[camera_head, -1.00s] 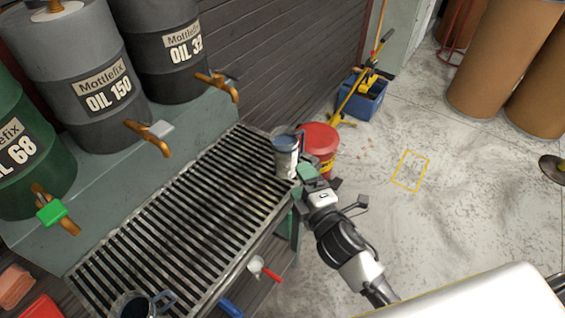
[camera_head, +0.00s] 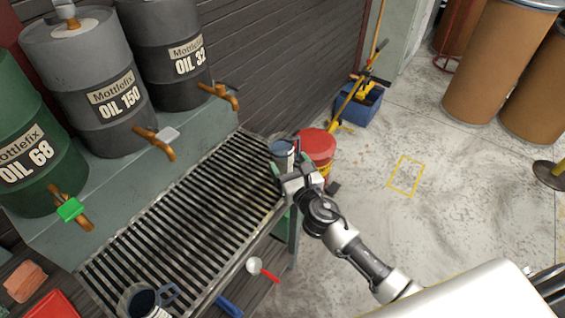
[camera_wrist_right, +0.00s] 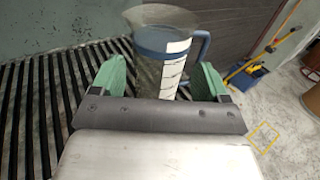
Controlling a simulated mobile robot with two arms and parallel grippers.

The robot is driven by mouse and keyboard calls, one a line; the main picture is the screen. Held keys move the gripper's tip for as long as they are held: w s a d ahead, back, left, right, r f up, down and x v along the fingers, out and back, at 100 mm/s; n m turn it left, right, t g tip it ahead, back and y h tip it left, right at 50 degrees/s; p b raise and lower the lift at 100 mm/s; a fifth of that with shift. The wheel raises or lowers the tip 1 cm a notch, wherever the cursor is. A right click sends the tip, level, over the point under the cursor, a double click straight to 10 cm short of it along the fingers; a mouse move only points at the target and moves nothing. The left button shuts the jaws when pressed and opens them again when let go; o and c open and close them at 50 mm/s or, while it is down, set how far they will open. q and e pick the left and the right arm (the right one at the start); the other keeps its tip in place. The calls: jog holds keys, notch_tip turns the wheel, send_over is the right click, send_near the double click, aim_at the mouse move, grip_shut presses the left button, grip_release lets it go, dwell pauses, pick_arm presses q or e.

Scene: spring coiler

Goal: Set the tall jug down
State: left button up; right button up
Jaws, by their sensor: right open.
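The tall jug (camera_head: 283,150) is clear grey with a blue band, a white scale and a blue handle. It appears upright at the far right end of the slatted grate (camera_head: 190,205). My right gripper (camera_head: 288,168) is open at its near side. In the right wrist view the jug (camera_wrist_right: 158,62) shows between and beyond the spread green fingers (camera_wrist_right: 160,78), handle to the right. Its base is hidden behind the gripper body, and I cannot tell whether a finger touches it. My left gripper is not in view.
Another jug (camera_head: 146,303) with dark contents stands at the grate's near left. Oil drums (camera_head: 112,95) with taps line the back. A red-lidded bucket (camera_head: 318,146) stands beyond the grate's right end. Floor around the yellow square (camera_head: 406,176) is clear.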

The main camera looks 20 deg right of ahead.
aim_at(278, 147)
jog(key=w, duration=0.5)
jog(key=shift+w+a+f, duration=0.15)
jog(key=shift+a+f, duration=0.05)
jog(key=shift+a, duration=0.1)
jog(key=c, duration=0.8)
